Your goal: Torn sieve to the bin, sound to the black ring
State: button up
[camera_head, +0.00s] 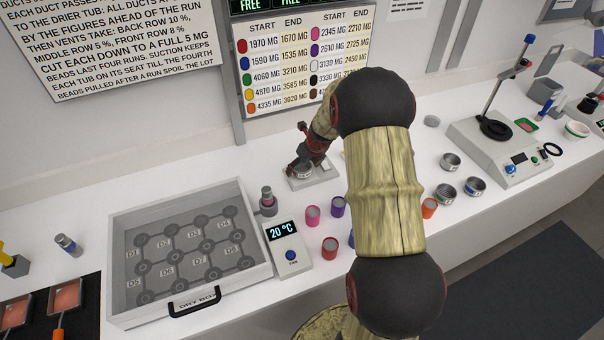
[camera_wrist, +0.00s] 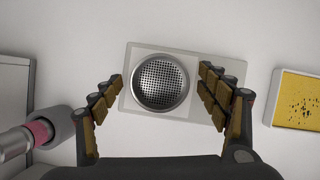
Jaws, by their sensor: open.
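A round metal sieve (camera_wrist: 160,82) sits on a pale flat plate (camera_wrist: 208,112) in the wrist view. Its mesh shows even holes, and I see no clear tear at this size. My gripper (camera_wrist: 161,76) is open, with its fingers on either side of the sieve and no visible grip on it. In the head view my gripper (camera_head: 302,163) is low over the plate (camera_head: 322,178), and the sieve (camera_head: 302,174) is partly hidden under it. I cannot identify a bin.
Several metal dishes or sieves (camera_head: 445,192) stand right of my arm. Coloured jars (camera_head: 313,215) stand near the dry box (camera_head: 262,262). In the wrist view, a grey cylinder (camera_wrist: 55,125) is left and a speckled yellow panel (camera_wrist: 298,98) right. My arm hides the middle counter.

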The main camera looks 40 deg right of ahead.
jog(key=shift+w+f, duration=0.15)
jog(key=shift+f, duration=0.25)
jog(key=shift+c, duration=0.9)
jog(key=c, duration=1.1)
jog(key=shift+r, duration=0.1)
jog(key=shift+c, duration=0.6)
